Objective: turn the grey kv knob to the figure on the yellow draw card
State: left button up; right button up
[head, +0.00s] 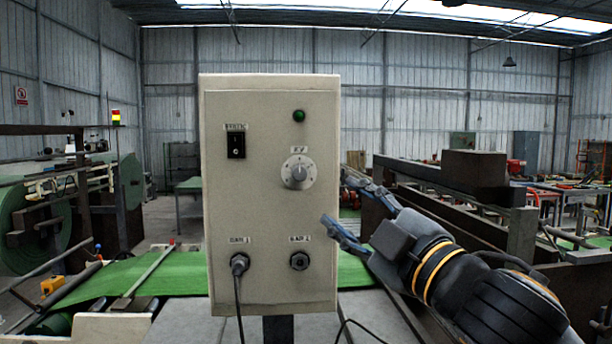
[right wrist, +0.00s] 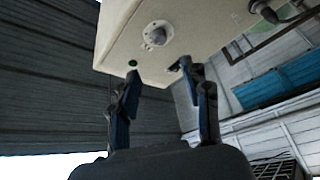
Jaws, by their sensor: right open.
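The grey kV knob (head: 298,172) sits on a pale round dial at the upper right of the beige control box (head: 265,205). Its marks are too small to read. My right gripper (head: 337,200) is open and empty, just right of the box, its fingers pointing left towards the panel. In the right wrist view the knob (right wrist: 157,34) shows beyond the gap between the open fingers (right wrist: 160,78), apart from them. I cannot make out a yellow draw card in either view. My left gripper is not in view.
The box also carries a green lamp (head: 299,115), a black rocker switch (head: 236,145), a socket with a plugged cable (head: 239,263) and an empty-looking socket (head: 299,261). Green sheet (head: 130,276) runs behind the box. Dark machine beams (head: 440,178) stand behind my right arm.

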aim_at(300, 175)
jog(key=p+x, duration=0.5)
jog(key=x, duration=0.6)
jog(key=shift+w+a+r, duration=0.1)
jog(key=shift+r, duration=0.1)
jog(key=shift+w+a+p, duration=0.25)
jog(key=shift+w+p, duration=0.15)
jog(key=shift+w, duration=0.2)
grip_shut()
